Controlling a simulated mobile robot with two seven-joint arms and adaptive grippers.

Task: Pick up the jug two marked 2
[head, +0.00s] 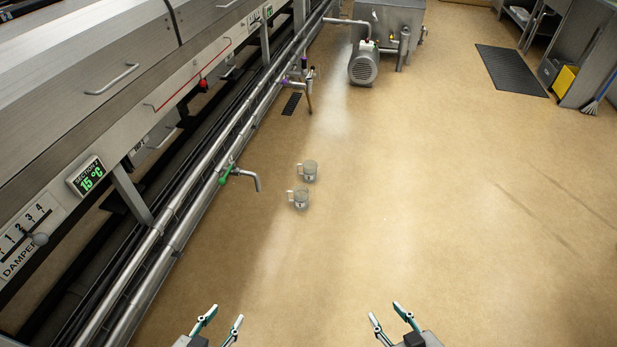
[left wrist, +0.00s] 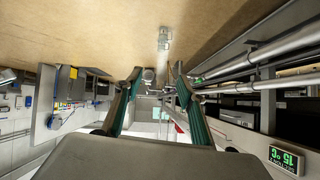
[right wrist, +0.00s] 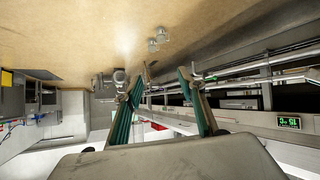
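Two clear jugs stand on the floor in the middle of the head view, handles to the left: a farther jug (head: 310,171) and a nearer jug (head: 301,199). Each has a small pale label, too small to read, so I cannot tell which is marked 2. Jugs also show small and upside down in the left wrist view (left wrist: 165,38) and the right wrist view (right wrist: 162,35). My left gripper (head: 226,314) and my right gripper (head: 384,311) are at the bottom of the head view, both open and empty, well short of the jugs.
A long metal machine with pipes (head: 190,200) runs along the left, its green-handled tap (head: 245,178) left of the jugs. A motor (head: 363,68) and metal tank (head: 392,20) stand at the back. A black mat (head: 510,70) lies far right. The floor (head: 430,190) right of the jugs is clear.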

